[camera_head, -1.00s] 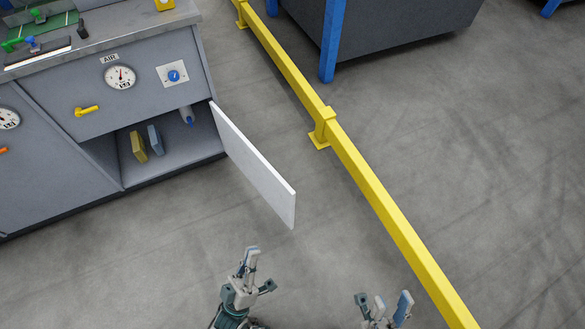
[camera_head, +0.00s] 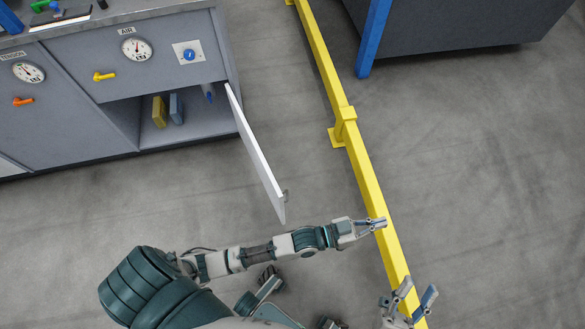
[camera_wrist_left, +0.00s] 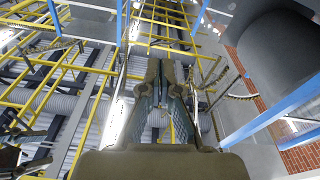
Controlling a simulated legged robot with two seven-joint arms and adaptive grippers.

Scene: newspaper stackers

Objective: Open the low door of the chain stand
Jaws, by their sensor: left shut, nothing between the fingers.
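The chain stand (camera_head: 75,125) is a grey cabinet at the upper left in the head view. Its low white door (camera_head: 256,158) stands swung out from the right side of the open lower compartment (camera_head: 192,125). A small handle (camera_head: 285,195) shows near the door's free end. My left gripper (camera_head: 380,223) is shut and empty, right of the door's free end and apart from it, in front of the yellow rail. Its closed fingers also show in the left wrist view (camera_wrist_left: 160,85), pointing up at the ceiling structure. My right gripper (camera_head: 415,297) is open and empty at the lower right.
A yellow floor rail (camera_head: 360,170) runs down the right of the door. A yellow block (camera_head: 159,111) and a blue block (camera_head: 176,108) stand in the compartment. A dark bin (camera_head: 460,25) with a blue post stands beyond the rail. Floor between door and rail is clear.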

